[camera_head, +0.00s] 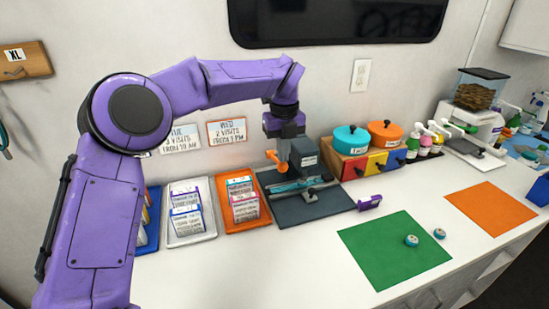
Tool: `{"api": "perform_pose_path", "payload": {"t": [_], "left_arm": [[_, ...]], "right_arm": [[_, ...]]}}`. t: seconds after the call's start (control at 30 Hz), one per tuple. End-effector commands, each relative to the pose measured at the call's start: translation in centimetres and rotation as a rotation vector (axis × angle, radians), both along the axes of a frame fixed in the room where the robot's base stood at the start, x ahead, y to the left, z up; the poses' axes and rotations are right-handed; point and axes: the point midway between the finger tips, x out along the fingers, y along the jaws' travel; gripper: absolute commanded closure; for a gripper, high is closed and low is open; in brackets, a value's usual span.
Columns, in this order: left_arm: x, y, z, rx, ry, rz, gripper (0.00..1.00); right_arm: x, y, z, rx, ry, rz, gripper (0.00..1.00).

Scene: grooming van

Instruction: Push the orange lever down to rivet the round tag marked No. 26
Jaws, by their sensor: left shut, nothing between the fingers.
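The dark riveting press (304,153) stands on a dark base at the back of the counter. Its orange lever (277,158) sticks out at the press's left side, with a rounded end. My left gripper (285,136) is shut and empty, pointing down just above the lever and the press. I cannot tell whether it touches the lever. Something light blue lies at the foot of the press, partly hidden. I cannot make out a round tag marked No. 26. My right gripper is not in view.
Blue, white and orange trays (251,222) with cards stand left of the press. Teal and orange pots (385,133) sit on coloured drawers to its right. A small purple object (370,203) lies beside the base.

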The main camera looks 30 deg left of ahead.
Motion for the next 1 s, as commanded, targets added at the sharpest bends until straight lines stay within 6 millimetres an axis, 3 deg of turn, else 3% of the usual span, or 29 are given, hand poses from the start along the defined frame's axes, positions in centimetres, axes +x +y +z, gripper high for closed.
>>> {"api": "perform_pose_path", "payload": {"t": [1.0], "left_arm": [[0.0,0.0,-3.8,0.000,0.001,0.000,1.00]], "right_arm": [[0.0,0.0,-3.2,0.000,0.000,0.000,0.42]]}}
